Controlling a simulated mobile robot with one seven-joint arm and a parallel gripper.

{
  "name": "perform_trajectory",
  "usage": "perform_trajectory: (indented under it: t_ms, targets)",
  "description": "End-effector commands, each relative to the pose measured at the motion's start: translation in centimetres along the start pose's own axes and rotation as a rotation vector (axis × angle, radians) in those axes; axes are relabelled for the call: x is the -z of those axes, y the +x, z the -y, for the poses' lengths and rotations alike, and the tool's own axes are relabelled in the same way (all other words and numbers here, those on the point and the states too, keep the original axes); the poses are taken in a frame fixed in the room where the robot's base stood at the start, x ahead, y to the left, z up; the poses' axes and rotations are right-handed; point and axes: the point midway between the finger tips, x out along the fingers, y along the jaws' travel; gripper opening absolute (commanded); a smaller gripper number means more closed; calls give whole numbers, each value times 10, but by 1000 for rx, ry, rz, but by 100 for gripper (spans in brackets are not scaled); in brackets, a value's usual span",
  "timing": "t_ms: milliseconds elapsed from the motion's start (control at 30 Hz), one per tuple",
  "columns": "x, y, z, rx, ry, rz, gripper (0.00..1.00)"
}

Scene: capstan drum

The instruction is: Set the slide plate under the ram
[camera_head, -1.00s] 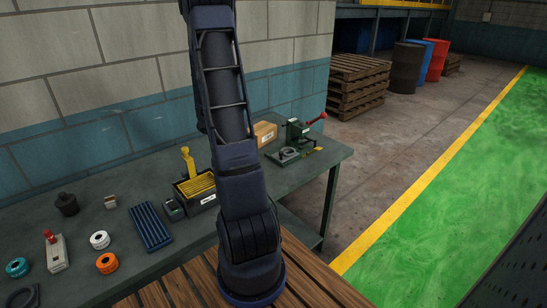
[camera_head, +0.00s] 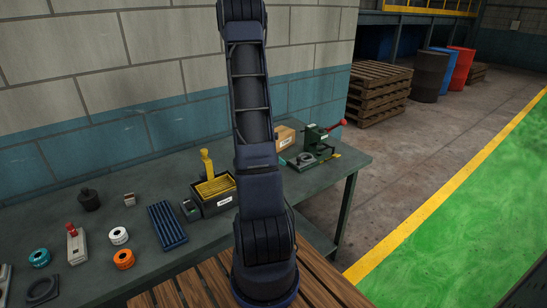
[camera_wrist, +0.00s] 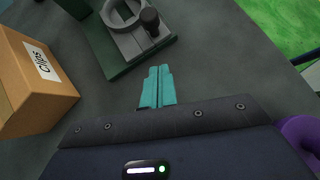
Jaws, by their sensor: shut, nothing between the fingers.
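The press, a green body (camera_head: 316,138) with a red handle, stands at the right end of the bench. In the wrist view its green base (camera_wrist: 98,42) carries a grey plate (camera_wrist: 143,44) with a ring and a dark knob, which seems to be the slide plate. The ram is not clear in either view. My gripper (camera_wrist: 160,72) shows two teal fingers, shut together and empty. Their tips point at the plate's near edge, with a bare gap between. In the head view my arm hides most of my gripper.
A cardboard box labelled Clips (camera_wrist: 35,85) stands close to the left of my gripper. A purple object (camera_wrist: 302,137) is cut off at the lower right of the wrist view. A black bin of yellow strips (camera_head: 215,196) and a blue ribbed tray (camera_head: 167,225) stand farther left.

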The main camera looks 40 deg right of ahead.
Motion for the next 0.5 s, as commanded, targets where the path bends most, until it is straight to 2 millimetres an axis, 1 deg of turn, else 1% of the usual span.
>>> perform_trajectory:
  t_ms: [33,67,200,400,500]
  targets:
    - [1,10,1,4,-1,-1,0]
    - [0,15,1,3,0,-1,0]
    - [-14,28,0,2,3,0,0]
    - [-25,40,0,0,1,-1,0]
    - [-27,42,0,0,1,-1,0]
